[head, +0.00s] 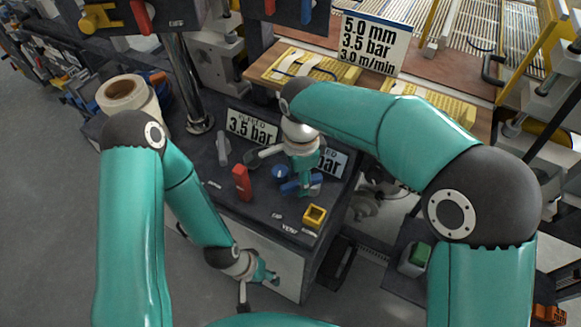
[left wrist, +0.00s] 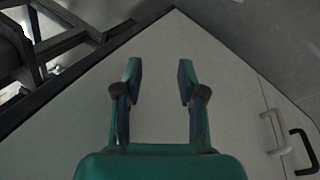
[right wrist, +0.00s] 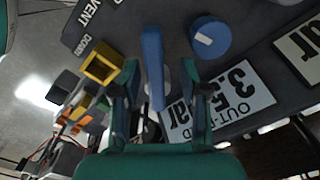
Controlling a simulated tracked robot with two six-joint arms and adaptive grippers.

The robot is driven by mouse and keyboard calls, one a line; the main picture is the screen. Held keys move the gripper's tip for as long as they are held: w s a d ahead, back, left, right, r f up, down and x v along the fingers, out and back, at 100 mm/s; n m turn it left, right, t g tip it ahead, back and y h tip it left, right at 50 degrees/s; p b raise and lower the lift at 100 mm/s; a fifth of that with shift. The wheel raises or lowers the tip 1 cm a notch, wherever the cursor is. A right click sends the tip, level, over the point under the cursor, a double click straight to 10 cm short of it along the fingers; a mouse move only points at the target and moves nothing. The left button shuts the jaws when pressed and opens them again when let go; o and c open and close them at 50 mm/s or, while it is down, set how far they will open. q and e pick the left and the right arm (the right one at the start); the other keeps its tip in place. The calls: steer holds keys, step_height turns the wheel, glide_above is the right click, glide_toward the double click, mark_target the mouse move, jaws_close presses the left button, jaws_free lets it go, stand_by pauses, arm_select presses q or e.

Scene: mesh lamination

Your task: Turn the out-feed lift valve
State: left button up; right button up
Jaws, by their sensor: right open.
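A blue lever (right wrist: 152,65), apparently the out-feed lift valve handle, stands on the dark console top near the OUT-FEED 3.5 bar plate (right wrist: 240,92). My right gripper (right wrist: 160,75) is open, with one finger on each side of the lever; whether either finger touches it I cannot tell. In the head view the right gripper (head: 303,180) points down over the console and largely hides the lever and part of the plate. My left gripper (head: 268,276) is low beside the console's pale front. In the left wrist view it (left wrist: 160,75) is open and empty.
Near the right gripper are a blue knob (right wrist: 210,38) and a yellow square-framed part (right wrist: 101,64). A red lever (head: 242,183) stands left of it on the console (head: 225,205). A paper roll (head: 125,93) is at the back left. The grey floor at left is clear.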

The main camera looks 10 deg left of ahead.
step_height(320, 180, up, 12)
stand_by(0.5)
stand_by(0.4)
